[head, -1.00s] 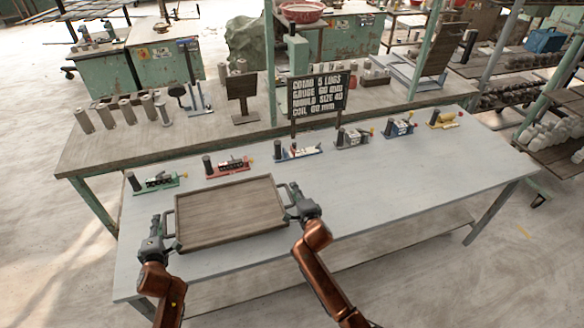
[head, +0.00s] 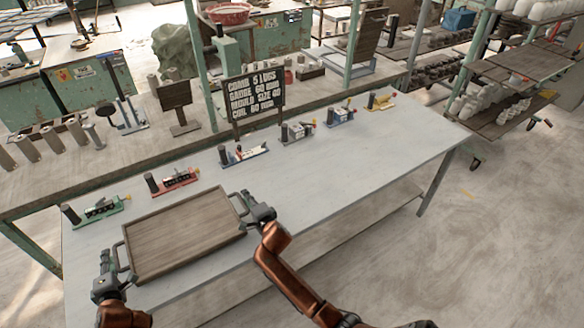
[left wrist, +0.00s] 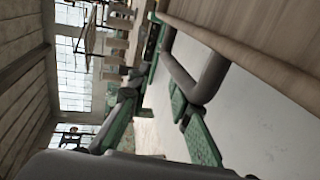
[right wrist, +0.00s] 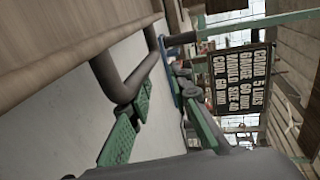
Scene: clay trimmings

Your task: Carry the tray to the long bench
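The brown wooden tray (head: 185,238), with a dark handle at each end, lies on the pale grey bench top (head: 330,165). My left gripper (head: 108,268) is at its left handle. In the left wrist view the left fingers (left wrist: 152,95) are apart, with the handle (left wrist: 200,85) beside one fingertip. My right gripper (head: 250,207) is at the right handle. In the right wrist view the right fingers (right wrist: 165,95) are apart, with the handle (right wrist: 122,92) beside one fingertip. I cannot tell whether either touches. A long brown-topped bench (head: 150,157) runs behind.
A row of small fixtures, including a green one (head: 100,207), a red one (head: 178,179) and a yellow one (head: 380,101), lines the grey bench's back. A black sign (head: 253,97) stands behind them. Shelves (head: 520,95) are at the right. Floor (head: 500,230) is clear at right front.

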